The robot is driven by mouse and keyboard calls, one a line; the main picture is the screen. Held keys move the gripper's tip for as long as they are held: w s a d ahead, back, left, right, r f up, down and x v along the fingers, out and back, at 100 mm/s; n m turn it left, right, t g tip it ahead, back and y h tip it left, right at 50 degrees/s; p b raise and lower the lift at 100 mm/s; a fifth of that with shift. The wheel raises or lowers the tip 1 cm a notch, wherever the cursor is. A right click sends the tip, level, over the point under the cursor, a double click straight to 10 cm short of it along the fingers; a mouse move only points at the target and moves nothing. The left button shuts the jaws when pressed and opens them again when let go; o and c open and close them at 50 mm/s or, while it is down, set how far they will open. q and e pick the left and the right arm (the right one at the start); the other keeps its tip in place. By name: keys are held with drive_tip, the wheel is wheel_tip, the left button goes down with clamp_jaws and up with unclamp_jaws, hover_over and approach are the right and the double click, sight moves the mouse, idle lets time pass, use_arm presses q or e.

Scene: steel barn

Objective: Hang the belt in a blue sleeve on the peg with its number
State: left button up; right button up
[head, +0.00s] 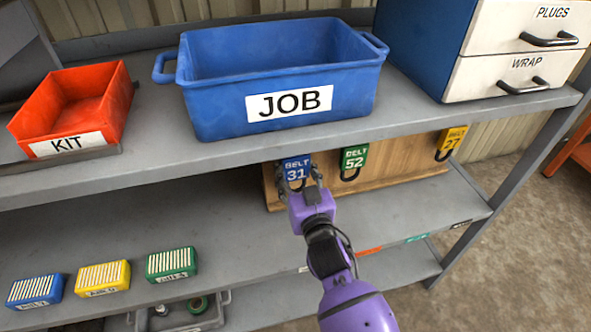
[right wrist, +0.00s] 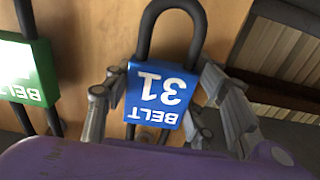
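The blue belt sleeve, marked BELT 31 (head: 296,170), is in front of the left part of a wooden board (head: 399,169) under the upper shelf. My right gripper (head: 303,180) is at this sleeve. In the right wrist view the sleeve (right wrist: 160,97) appears upside down between my right fingers (right wrist: 161,100), which lie close against both side edges. Its dark belt loop (right wrist: 172,12) shows against the wood. The sleeve and fingers hide any peg behind them, and no peg number is readable. My left gripper is not in view.
A green BELT 52 sleeve (head: 354,158) and a yellow BELT 27 sleeve (head: 453,139) hang to the right. The blue JOB bin (head: 215,108), red KIT tray (head: 118,105) and drawer unit (head: 490,78) stand above. Small blue, yellow and green boxes (head: 171,264) sit lower left.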

drive_tip(key=o, duration=0.4)
